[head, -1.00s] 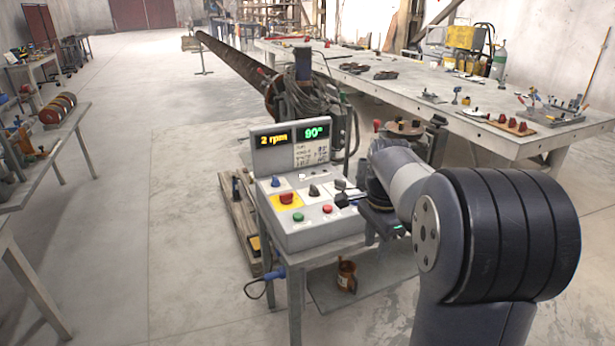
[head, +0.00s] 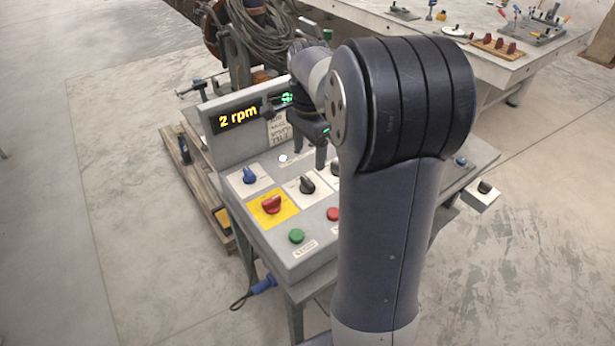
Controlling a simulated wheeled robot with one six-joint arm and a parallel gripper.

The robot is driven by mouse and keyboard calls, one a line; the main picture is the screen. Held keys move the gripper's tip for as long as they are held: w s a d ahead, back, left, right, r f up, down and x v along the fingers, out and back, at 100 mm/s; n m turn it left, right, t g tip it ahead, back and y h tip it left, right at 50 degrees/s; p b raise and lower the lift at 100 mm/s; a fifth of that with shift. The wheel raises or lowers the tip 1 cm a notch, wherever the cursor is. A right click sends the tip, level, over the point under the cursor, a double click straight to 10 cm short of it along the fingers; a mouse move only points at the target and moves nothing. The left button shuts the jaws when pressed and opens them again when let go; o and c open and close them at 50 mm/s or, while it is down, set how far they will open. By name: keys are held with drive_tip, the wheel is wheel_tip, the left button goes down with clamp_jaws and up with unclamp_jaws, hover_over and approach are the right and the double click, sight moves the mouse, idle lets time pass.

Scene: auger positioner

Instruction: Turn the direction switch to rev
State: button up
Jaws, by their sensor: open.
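The grey control box (head: 310,258) stands on a small table, with several controls on its sloped top. A black rotary knob (head: 307,185) sits on a white plate in the middle. A blue knob (head: 249,175) is to its left, and a red switch (head: 271,204) on a yellow plate is below left. Another black knob (head: 334,168) is partly hidden by my arm. The labels are too small to read, so I cannot tell which knob is the direction switch. My gripper (head: 308,158) is open and empty, pointing down above the back of the panel, behind the middle knob.
A display (head: 238,117) reading 2 rpm stands at the box's back; my gripper covers part of the angle readout. A green button (head: 296,236) and a red button (head: 333,214) are at the front. My arm hides the panel's right side. A workbench (head: 400,32) stands behind.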

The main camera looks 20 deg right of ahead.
sight(307, 180)
drive_tip(key=f, duration=0.9)
drive_tip(key=shift+w+f, duration=0.3)
drive_tip(key=shift+w, duration=0.05)
drive_tip(key=c, duration=1)
drive_tip(key=shift+n, duration=0.4)
drive_tip(key=n, duration=0.3)
drive_tip(key=shift+n, duration=0.3)
drive_tip(key=shift+n+p, duration=0.4)
drive_tip(key=shift+n, duration=1.8)
